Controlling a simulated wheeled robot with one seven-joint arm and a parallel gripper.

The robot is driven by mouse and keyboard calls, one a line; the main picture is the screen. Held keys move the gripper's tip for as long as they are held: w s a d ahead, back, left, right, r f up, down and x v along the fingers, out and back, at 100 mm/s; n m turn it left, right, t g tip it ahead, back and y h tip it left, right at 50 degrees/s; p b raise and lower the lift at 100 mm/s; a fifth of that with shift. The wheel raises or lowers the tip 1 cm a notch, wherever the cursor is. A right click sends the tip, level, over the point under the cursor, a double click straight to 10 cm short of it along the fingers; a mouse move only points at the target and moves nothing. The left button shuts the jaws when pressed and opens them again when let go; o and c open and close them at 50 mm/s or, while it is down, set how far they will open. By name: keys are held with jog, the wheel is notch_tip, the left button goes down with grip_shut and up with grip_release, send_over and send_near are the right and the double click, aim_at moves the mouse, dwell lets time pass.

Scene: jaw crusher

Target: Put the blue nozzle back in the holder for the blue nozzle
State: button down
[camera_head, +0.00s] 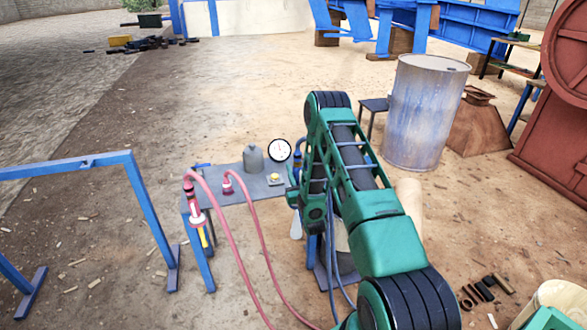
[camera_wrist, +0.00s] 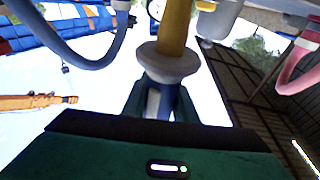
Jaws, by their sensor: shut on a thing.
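My gripper (camera_wrist: 160,102) is shut on the blue nozzle (camera_wrist: 170,62). In the wrist view the nozzle's blue-and-white body sits between the two green fingers, with a pale grey collar and a yellow shaft beyond them. In the head view my green arm reaches over the right end of the small grey table (camera_head: 235,179) and hides most of the gripper and nozzle. The red nozzle (camera_head: 197,217), with a white collar and yellow tip, hangs at the table's left edge. I cannot make out the blue nozzle's holder for certain.
A grey bottle (camera_head: 253,158), a round gauge (camera_head: 278,150) and a red fitting (camera_head: 228,184) are at the table. A red hose (camera_head: 237,250) loops in front. A blue frame (camera_head: 145,195) stands left, a metal drum (camera_head: 420,115) right. Open ground lies behind the table.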

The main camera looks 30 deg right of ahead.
notch_tip(320, 180, down, 6)
jog(key=shift+f, duration=0.25)
dwell(0.6)
jog(key=c, duration=1.4)
grip_release()
jog(key=shift+o, duration=0.2)
jog(key=shift+f, duration=0.1)
